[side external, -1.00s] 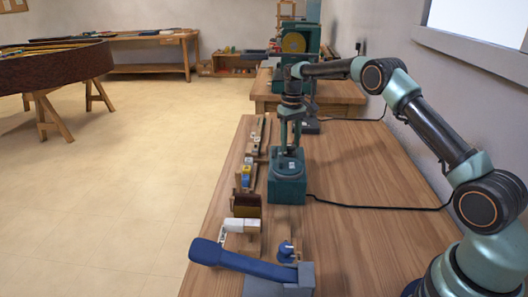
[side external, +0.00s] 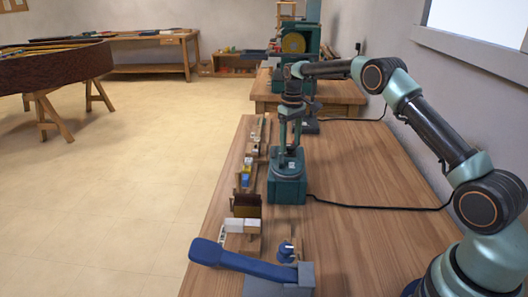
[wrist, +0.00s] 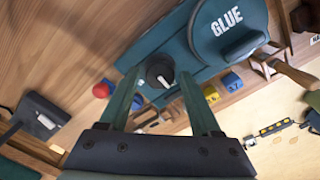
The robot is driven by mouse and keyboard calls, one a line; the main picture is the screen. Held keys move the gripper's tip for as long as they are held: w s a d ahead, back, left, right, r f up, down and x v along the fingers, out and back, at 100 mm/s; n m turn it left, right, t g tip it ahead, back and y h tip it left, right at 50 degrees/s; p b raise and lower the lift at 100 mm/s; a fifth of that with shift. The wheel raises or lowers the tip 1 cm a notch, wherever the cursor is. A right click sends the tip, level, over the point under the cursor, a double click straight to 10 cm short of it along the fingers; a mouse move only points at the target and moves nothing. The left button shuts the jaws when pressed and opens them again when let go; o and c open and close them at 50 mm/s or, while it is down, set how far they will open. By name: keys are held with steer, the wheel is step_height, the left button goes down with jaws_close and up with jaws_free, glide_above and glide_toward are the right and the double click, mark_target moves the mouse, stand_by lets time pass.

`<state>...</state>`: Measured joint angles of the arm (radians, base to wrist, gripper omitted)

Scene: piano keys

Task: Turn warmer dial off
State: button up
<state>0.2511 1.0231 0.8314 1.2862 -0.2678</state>
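The glue warmer (side external: 287,190) is a teal box on the wooden bench, below my gripper (side external: 290,148) in the side view. In the wrist view its teal top (wrist: 195,45) carries the word GLUE on a round lid. The warmer dial (wrist: 160,70) is a round black knob with a white pointer mark. My gripper (wrist: 160,78) has its two teal fingers apart, one on each side of the dial. A gap shows between dial and fingers, so it looks open. In the side view the dial is too small to make out.
A red round thing (wrist: 103,89) and yellow and blue blocks (wrist: 222,88) lie near the warmer in the wrist view. A blue-handled lever tool (side external: 245,262) stands at the bench's near end. A black cable (side external: 380,208) runs right from the warmer.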

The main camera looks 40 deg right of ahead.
stand_by(0.3)
step_height(320, 180, up, 12)
stand_by(0.6)
step_height(320, 180, up, 7)
steer(key=t, duration=0.1)
glide_above(290, 146)
steer(key=s+a, duration=0.3)
steer(key=a, duration=0.1)
steer(key=s+a+r+t, duration=0.2)
steer(key=s+a+r, duration=0.15)
steer(key=s, duration=0.35)
steer(key=s+a+f+t, duration=0.1)
steer(key=s+a+f, duration=0.2)
steer(key=s, duration=0.5)
steer(key=s+a+f+t, duration=0.1)
steer(key=s+a+f, duration=0.2)
steer(key=s, duration=0.5)
steer(key=shift+s+a+f+t, duration=0.2)
steer(key=shift+s+f+t, duration=0.1)
steer(key=shift+f, duration=0.55)
